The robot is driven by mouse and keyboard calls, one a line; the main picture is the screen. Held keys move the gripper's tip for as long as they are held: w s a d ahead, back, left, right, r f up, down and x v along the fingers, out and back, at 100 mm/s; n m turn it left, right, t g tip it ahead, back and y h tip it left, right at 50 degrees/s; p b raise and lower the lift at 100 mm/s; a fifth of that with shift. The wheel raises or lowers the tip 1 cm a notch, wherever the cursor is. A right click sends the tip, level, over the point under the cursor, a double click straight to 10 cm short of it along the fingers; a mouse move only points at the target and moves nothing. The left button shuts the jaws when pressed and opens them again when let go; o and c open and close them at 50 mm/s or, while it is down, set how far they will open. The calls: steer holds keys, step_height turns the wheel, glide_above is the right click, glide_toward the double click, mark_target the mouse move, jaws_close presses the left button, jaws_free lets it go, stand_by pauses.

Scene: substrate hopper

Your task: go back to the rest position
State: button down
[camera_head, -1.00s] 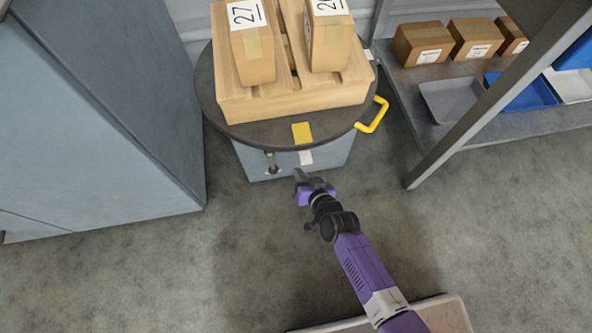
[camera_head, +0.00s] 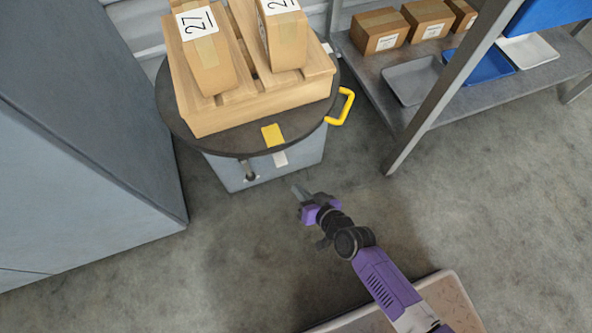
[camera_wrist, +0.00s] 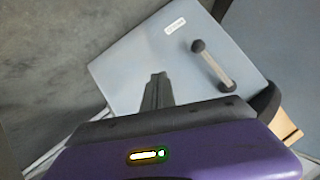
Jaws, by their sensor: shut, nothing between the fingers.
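My gripper (camera_head: 299,191) is shut and empty, at the end of my purple and black arm. It is over the floor, in front of and to the right of the grey base box (camera_head: 268,172) under the round dark turntable (camera_head: 200,139). In the wrist view, my closed fingers (camera_wrist: 156,90) point towards the box face (camera_wrist: 150,55), which has a dark-ended bar handle (camera_wrist: 213,66) and a small white label. A gap between the fingers and the box shows in the head view.
A wooden pallet (camera_head: 262,108) with cartons, one marked 27 (camera_head: 204,60), stands on the turntable, which has a yellow handle (camera_head: 343,106). A grey cabinet (camera_head: 80,150) is at left. A shelf (camera_head: 385,96) with boxes and trays is at right. Floor between is clear.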

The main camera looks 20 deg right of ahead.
step_height(320, 180, up, 10)
steer(key=d+f+t+h, duration=0.1)
steer(key=d+t, duration=0.1)
steer(key=s+d+r+n+t+h, duration=0.1)
steer(key=s+d+r, duration=0.1)
steer(key=s+r, duration=1.05)
steer(key=s+d+r+n+h, duration=0.1)
steer(key=s+d+r+n, duration=0.15)
steer(key=s+r, duration=1)
step_height(320, 180, up, 35)
steer(key=s+p, duration=0.1)
steer(key=p, duration=3.6)
steer(key=shift+s+d+m, duration=0.3)
steer(key=shift+m, duration=0.15)
